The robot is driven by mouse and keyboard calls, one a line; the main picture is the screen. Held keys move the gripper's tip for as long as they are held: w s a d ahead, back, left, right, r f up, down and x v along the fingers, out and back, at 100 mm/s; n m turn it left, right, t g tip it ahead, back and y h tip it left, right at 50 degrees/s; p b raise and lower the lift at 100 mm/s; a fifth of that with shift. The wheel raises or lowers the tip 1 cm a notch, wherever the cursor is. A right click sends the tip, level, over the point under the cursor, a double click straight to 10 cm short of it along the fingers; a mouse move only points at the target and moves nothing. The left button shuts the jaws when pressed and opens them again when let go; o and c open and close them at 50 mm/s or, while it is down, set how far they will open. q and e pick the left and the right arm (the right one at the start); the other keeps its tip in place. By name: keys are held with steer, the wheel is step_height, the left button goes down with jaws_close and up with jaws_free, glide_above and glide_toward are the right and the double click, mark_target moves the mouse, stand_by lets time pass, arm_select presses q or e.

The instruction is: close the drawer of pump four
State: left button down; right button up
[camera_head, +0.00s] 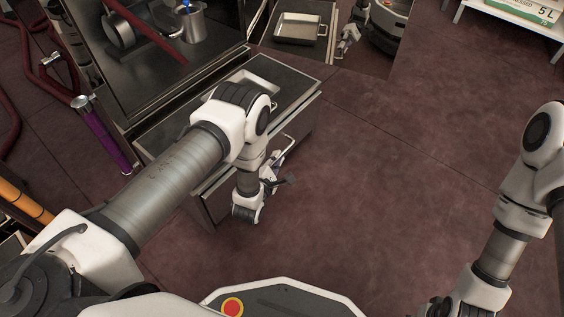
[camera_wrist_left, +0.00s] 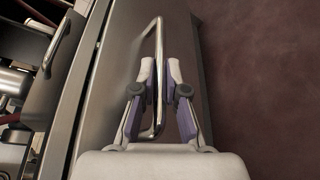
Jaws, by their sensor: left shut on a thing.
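The drawer (camera_head: 212,197) of a dark pump cabinet stands pulled out over the floor, with a pale metal tray (camera_head: 262,76) in its open top. My left arm crosses above the drawer and hides part of it. My left gripper (camera_head: 279,165) is at the drawer's front, low beside the metal bar handle (camera_head: 289,149). In the left wrist view its two fingers (camera_wrist_left: 161,78) are shut around the handle bar (camera_wrist_left: 159,32), one on each side, in front of the grey drawer front (camera_wrist_left: 120,60). The pump's number cannot be read. My right arm is at the right edge; its gripper is not visible.
A steel cup (camera_head: 192,24) stands on the cabinet at the back. Red hoses, a purple tube (camera_head: 110,140) and an orange pipe (camera_head: 25,200) are at the left. The dark red floor (camera_head: 390,190) at right is clear.

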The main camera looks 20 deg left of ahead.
arm_select(q)
steer(key=shift+w+a, duration=0.2)
steer(key=shift+a, duration=0.3)
steer(key=shift+w+a, duration=0.2)
steer(key=shift+a, duration=0.3)
steer(key=c, duration=1.2)
jaws_free()
steer(key=shift+a, duration=0.1)
steer(key=shift+s, duration=0.1)
steer(key=v, duration=1.1)
steer(key=shift+s+r, duration=0.15)
steer(key=shift+s, duration=0.2)
